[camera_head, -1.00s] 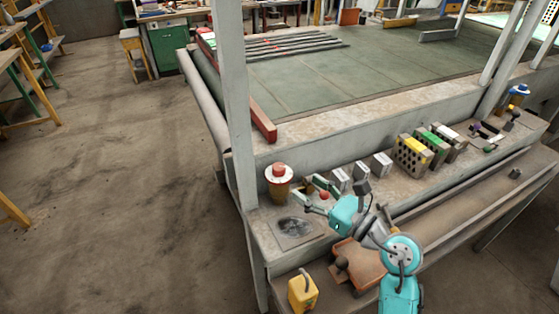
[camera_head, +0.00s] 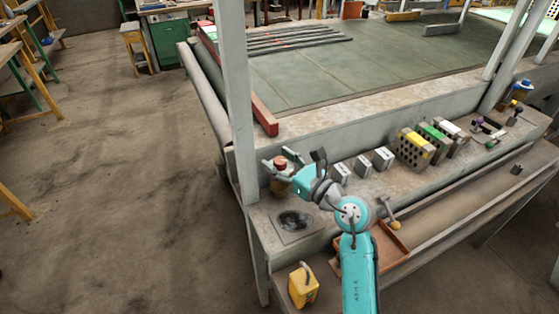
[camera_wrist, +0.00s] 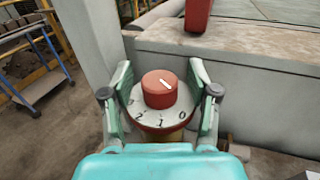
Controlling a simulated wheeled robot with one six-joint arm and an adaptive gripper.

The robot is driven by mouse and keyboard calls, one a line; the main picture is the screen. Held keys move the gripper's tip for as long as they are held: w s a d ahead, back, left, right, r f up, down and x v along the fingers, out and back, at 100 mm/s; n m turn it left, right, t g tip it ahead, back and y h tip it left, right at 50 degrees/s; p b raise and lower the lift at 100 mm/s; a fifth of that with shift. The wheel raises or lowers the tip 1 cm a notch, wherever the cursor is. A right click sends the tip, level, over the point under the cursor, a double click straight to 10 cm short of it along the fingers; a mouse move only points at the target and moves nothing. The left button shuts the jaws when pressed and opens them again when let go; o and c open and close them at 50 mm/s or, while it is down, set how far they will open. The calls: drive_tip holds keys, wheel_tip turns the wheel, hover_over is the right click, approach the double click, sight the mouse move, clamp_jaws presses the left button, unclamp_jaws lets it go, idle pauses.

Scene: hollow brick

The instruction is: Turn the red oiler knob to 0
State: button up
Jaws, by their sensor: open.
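The red oiler knob (camera_head: 280,162) tops the oiler at the left end of the bench ledge. In the wrist view the knob (camera_wrist: 158,92) sits in the middle of a white dial ring (camera_wrist: 163,117) with black numbers, including a 0 at the lower right. A white line on the knob's top slants toward the lower right. My gripper (camera_head: 280,160) is open around the oiler's top. In the wrist view my gripper's (camera_wrist: 160,90) fingers stand on either side of the dial, apart from the knob. The oiler's body is mostly hidden below.
A grey post (camera_head: 237,110) stands close at the left of the oiler. Several grey blocks (camera_head: 362,166) and perforated bricks (camera_head: 413,150) line the ledge to the right. A round dark recess (camera_head: 293,221) lies in front. A yellow can (camera_head: 302,287) stands lower down.

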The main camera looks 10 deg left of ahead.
clamp_jaws()
drive_tip(key=shift+n+g+y, duration=0.6)
drive_tip(key=shift+n+g, duration=0.1)
drive_tip(key=shift+g, duration=0.2)
unclamp_jaws()
drive_tip(key=v, duration=1.2)
